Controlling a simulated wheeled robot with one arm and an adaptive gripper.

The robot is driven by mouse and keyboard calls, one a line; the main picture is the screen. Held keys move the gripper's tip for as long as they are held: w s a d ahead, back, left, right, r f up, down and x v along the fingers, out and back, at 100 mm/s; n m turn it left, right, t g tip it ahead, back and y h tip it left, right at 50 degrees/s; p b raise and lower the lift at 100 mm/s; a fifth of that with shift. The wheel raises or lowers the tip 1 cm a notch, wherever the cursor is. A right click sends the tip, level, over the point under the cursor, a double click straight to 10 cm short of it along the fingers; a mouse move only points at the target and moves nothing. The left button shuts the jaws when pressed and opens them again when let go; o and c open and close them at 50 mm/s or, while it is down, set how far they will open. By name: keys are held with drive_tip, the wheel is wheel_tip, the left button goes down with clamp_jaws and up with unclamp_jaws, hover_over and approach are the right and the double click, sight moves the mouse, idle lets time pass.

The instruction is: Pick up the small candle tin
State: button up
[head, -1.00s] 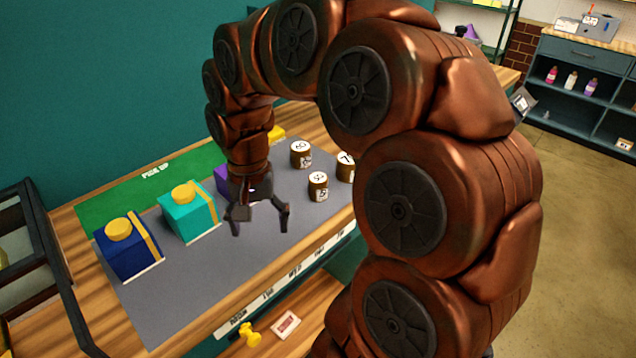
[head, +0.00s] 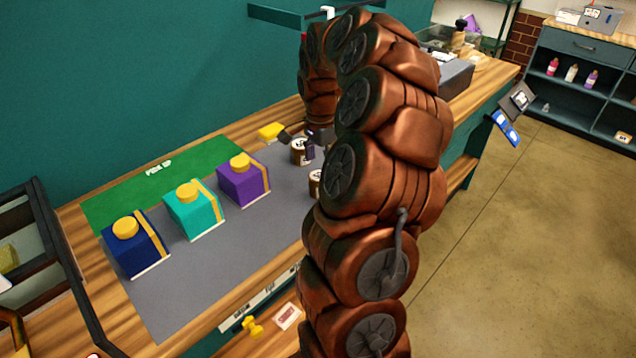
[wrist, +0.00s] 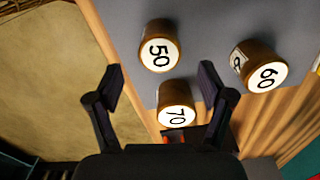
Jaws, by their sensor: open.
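Three brown candle tins with white numbered lids show in the wrist view: the 50 tin (wrist: 158,46), the 60 tin (wrist: 259,67) and the 70 tin (wrist: 176,104). They look close in size, so I cannot tell by size alone which is the small one. My gripper (wrist: 160,82) is open and empty above them. The 70 tin lies between the fingers in the picture, and the 50 tin is just beyond the fingertips. In the head view, the 60 tin (head: 299,155) and part of the 50 tin (head: 315,186) show; my arm hides the 70 tin.
Blue (head: 136,250), teal (head: 193,212) and purple (head: 243,184) boxes with yellow tops stand left of the tins on the grey mat (head: 165,305). A yellow object (head: 270,131) lies behind. A dark rack (head: 50,240) stands at the left. The counter edge is close to the tins.

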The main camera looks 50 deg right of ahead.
sight(318, 175)
drive_tip(key=shift+a+f+p, duration=0.2)
drive_tip(key=shift+f+p, duration=0.45)
drive_tip(key=shift+f, duration=0.2)
drive_tip(key=shift+w+a+f+p, duration=0.1)
drive_tip(key=shift+f+p, duration=0.75)
drive_tip(key=shift+f, duration=1.25)
drive_tip(key=c, duration=1.3)
